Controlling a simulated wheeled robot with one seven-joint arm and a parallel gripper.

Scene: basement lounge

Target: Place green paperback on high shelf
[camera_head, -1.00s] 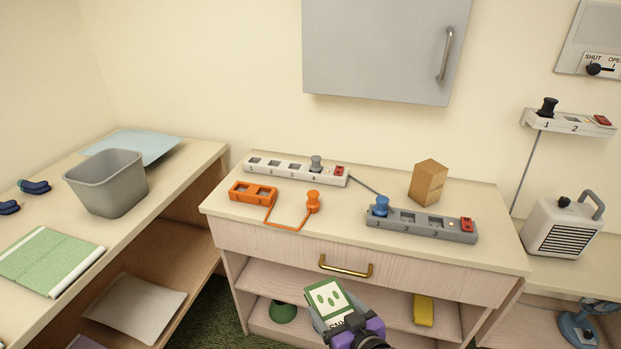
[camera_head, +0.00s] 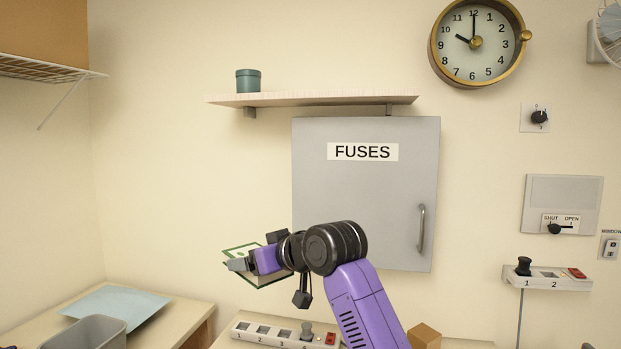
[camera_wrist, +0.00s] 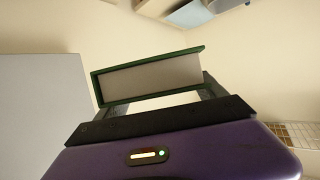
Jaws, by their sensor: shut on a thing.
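The green paperback (camera_head: 258,279) is held in my gripper (camera_head: 244,265), in front of the wall and left of the grey fuse cabinet. In the wrist view the book (camera_wrist: 150,77) shows its pale page edges between green covers, with my gripper (camera_wrist: 160,105) shut on it. The high shelf (camera_head: 320,99) is a pale wooden board on the wall above the fuse cabinet. The book is below the shelf and apart from it.
A teal canister (camera_head: 248,81) stands near the left end of the shelf; the rest of the visible board looks clear. The fuse cabinet (camera_head: 318,200) hangs just below the shelf. A wire rack (camera_head: 45,67) with a brown box is at upper left. A clock (camera_head: 477,42) hangs right.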

